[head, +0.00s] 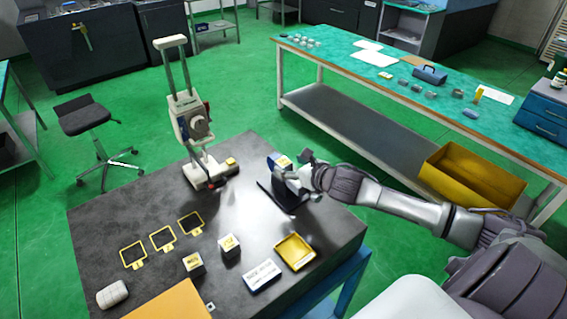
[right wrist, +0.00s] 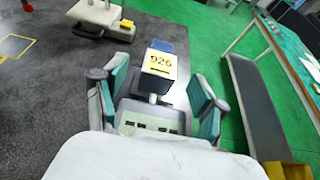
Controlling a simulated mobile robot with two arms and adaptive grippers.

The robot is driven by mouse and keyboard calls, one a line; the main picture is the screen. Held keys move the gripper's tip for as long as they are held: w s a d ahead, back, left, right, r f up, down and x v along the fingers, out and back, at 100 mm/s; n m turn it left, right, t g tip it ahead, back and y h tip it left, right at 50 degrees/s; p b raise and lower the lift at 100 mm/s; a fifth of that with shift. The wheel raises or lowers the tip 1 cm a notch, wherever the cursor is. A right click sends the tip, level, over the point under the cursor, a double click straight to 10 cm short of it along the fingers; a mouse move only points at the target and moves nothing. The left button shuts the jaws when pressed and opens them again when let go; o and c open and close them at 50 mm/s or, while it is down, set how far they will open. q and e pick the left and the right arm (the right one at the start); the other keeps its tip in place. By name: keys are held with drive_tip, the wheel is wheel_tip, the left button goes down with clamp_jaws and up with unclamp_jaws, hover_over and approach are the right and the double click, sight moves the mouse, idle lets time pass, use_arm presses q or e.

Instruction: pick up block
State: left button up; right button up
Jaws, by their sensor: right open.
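A pale block with a yellow top marked 926 (right wrist: 160,62) stands ahead of my right gripper (right wrist: 157,98) in the right wrist view, roughly in line with the gap between the fingers. The fingers are open on either side, and I see no grip on it. In the head view my right gripper (head: 292,178) is at the dark table's far right edge, and the block's yellow top (head: 284,160) shows just beyond it, partly hidden. Two similar yellow-topped blocks (head: 193,263) (head: 229,245) stand nearer on the table. My left gripper is not in view.
The dark table (head: 120,210) carries an upright measuring stand (head: 194,125), several yellow outlined frames (head: 162,238), a yellow tray (head: 295,252), a white sign (head: 262,275), a white roll (head: 112,293) and an orange board (head: 168,302). A blue item (right wrist: 166,46) is behind the block. A long bench (head: 390,85) stands beyond.

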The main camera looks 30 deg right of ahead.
drive_tip(key=shift+x, duration=1.15)
drive_tip(key=shift+s, duration=0.1)
drive_tip(key=shift+c, duration=1.1)
drive_tip(key=c, duration=1.1)
clamp_jaws()
drive_tip(key=shift+r, duration=0.15)
